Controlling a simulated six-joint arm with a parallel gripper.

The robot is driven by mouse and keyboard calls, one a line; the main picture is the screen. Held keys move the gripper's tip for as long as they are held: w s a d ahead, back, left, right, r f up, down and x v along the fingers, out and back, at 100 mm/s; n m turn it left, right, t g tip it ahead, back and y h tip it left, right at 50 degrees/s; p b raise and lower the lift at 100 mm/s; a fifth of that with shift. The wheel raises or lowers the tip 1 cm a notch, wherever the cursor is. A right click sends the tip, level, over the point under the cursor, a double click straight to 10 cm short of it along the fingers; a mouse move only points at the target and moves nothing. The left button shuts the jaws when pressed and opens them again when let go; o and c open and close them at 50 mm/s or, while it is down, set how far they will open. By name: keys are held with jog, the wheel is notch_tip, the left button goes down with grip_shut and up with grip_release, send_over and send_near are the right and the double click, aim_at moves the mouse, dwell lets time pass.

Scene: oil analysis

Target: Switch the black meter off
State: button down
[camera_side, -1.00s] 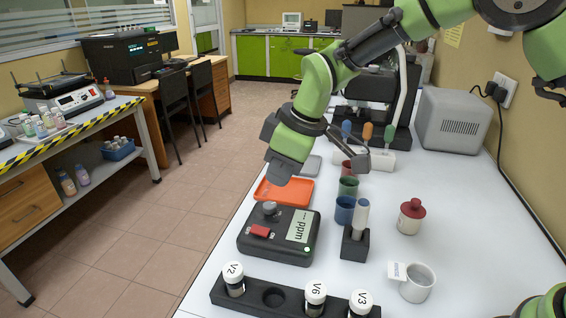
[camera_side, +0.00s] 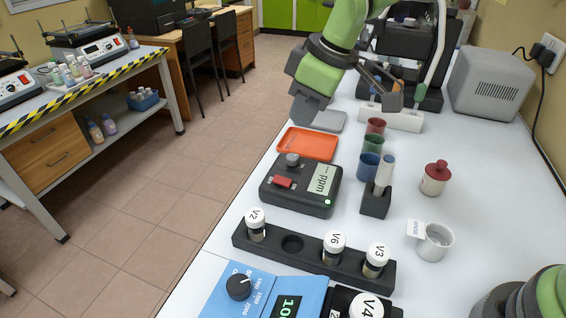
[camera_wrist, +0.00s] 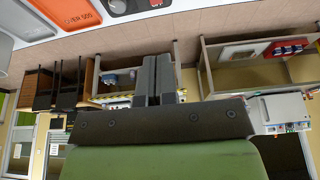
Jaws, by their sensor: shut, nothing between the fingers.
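The black meter (camera_side: 302,205) lies flat on the white bench in the side view. It has a grey knob (camera_side: 292,160), a red switch (camera_side: 282,182), a pale display reading "--- ppm" (camera_side: 322,181) and a lit green lamp (camera_side: 328,202). Part of it shows at the top edge of the wrist view (camera_wrist: 140,7). My gripper (camera_wrist: 158,60) is shut and empty, its fingers side by side. In the side view my arm's end is above and behind the meter, apart from it; the fingertips are hard to make out there.
An orange tray (camera_side: 307,145) lies just behind the meter. Coloured cups (camera_side: 373,145) and a black holder (camera_side: 376,203) stand to its right. A black vial rack (camera_side: 312,262) and a blue device (camera_side: 215,298) are in front. A red-capped jar (camera_side: 435,178) and white mug (camera_side: 435,243) stand right.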

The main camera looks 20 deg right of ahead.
aim_at(283, 183)
jog(key=x, duration=1.4)
jog(key=shift+s+d+f, duration=0.1)
jog(key=shift+s+d, duration=0.2)
jog(key=shift+w+a+f, duration=0.25)
jog(key=shift+f, duration=0.25)
jog(key=shift+s+f, duration=0.1)
jog(key=shift+d, duration=0.1)
jog(key=shift+s+d, duration=0.6)
jog(key=shift+s, duration=0.05)
